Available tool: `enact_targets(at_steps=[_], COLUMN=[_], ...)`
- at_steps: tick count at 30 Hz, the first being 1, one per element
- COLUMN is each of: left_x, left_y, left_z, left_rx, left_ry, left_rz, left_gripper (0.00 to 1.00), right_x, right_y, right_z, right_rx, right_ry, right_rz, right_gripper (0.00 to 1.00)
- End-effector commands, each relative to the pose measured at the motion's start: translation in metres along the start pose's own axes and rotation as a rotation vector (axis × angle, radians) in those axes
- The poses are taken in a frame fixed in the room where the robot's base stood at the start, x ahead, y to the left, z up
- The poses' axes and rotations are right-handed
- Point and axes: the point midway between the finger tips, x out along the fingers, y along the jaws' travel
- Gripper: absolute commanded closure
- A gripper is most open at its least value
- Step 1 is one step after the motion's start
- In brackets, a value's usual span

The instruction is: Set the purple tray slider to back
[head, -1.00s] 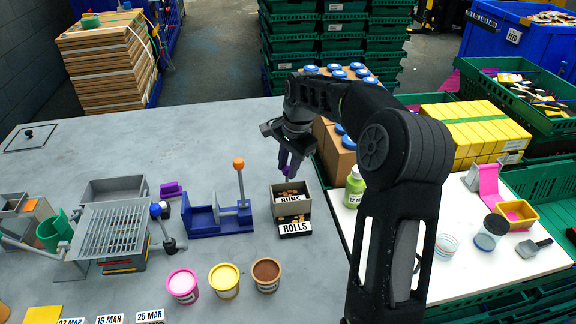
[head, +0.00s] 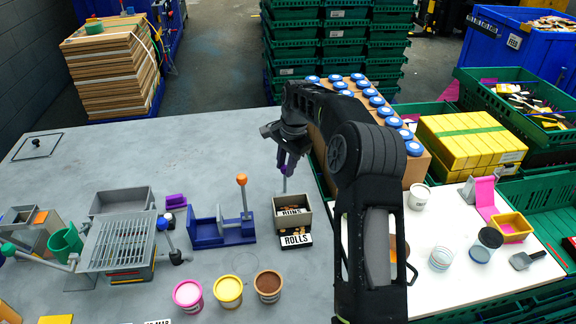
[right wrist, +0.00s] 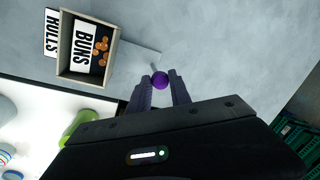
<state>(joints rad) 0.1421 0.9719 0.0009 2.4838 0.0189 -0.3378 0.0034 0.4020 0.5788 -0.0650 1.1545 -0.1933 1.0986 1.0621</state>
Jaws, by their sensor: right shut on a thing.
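A small purple knob (right wrist: 160,80) sits between the fingertips of my right gripper (right wrist: 158,86), which is shut on it. In the head view my right gripper (head: 285,164) is just behind a grey box (head: 293,222) labelled BUNS, with a ROLLS label (head: 296,239) at its front. A thin pale rod (head: 285,184) shows below the gripper, behind the box. In the right wrist view the box (right wrist: 112,61) holds small brown pieces, and a light plate (right wrist: 135,68) lies beside it. My left gripper is not in view.
A blue fixture with an orange-topped lever (head: 241,180) stands left of the box, and a purple block (head: 176,201) lies farther left. Three colored tubs (head: 228,291) stand in front. A carton with blue lids (head: 372,92) is at the right. The table behind the gripper is clear.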

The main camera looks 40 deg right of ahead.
Motion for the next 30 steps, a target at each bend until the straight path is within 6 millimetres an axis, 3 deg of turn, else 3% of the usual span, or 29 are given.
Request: enact_targets(at_steps=[9, 10, 17, 26, 30], left_x=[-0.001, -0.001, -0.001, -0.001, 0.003], left_y=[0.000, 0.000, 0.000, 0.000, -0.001], left_z=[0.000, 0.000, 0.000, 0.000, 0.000], left_rx=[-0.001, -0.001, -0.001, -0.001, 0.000], left_ry=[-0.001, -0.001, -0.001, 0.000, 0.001], left_rz=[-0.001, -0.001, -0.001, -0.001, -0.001], left_gripper=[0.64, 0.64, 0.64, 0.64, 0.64], right_x=[-0.001, -0.001, 0.000, 0.000, -0.010], right_y=[-0.005, -0.006, -0.005, -0.004, -0.004], right_z=[-0.004, -0.004, -0.003, -0.003, -0.003], right_rx=[-0.001, 0.000, 0.000, 0.000, 0.000], right_ry=[0.008, 0.008, 0.006, 0.004, 0.005], right_rz=[-0.012, -0.013, -0.009, -0.006, -0.008], right_gripper=[1.00, 0.74, 0.55, 0.54, 0.54])
